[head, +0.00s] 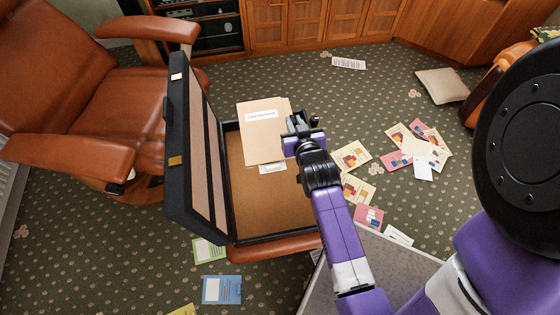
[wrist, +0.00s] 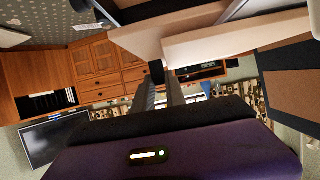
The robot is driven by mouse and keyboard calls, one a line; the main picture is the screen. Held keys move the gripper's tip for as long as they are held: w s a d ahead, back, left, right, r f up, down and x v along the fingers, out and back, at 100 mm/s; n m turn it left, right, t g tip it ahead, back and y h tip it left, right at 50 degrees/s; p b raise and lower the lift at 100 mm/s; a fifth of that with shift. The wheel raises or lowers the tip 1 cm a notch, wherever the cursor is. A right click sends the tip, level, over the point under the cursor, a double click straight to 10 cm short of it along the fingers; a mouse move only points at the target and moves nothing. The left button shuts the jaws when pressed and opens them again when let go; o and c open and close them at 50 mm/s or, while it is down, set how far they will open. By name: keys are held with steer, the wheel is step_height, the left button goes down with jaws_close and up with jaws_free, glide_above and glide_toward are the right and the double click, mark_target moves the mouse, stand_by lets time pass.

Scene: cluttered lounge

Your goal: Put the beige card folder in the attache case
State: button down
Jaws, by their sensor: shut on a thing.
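The beige card folder (head: 262,138) has a white label and shows over the back part of the attache case in the head view. My gripper (head: 297,138) is shut on the folder's right edge. In the wrist view the folder (wrist: 210,42) shows as a pale slab at the fingers. The attache case (head: 272,207) is black with a tan lining and lies open, its lid upright on the left. I cannot tell how high the folder is above the case floor. A small white label shows just below the folder, inside the case.
The case rests on a brown leather seat (head: 275,248). A brown leather armchair (head: 85,95) stands at the left. Papers and cards (head: 420,150) are scattered on the carpet at the right. A cushion (head: 442,85) lies farther back. Wooden cabinets (head: 300,22) line the back.

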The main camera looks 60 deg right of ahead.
step_height(320, 180, down, 17)
steer(key=b, duration=0.4)
steer(key=shift+f+b, duration=0.2)
steer(key=shift+b, duration=0.1)
steer(key=shift+f, duration=0.2)
steer(key=c, duration=1.4)
jaws_free()
steer(key=shift+o, duration=0.2)
steer(key=shift+r, duration=0.15)
steer(key=p+v, duration=0.1)
steer(key=v, duration=0.6)
steer(key=shift+s+a+r+p, duration=0.1)
steer(key=shift+s+a+p, duration=0.15)
steer(key=shift+p, duration=0.1)
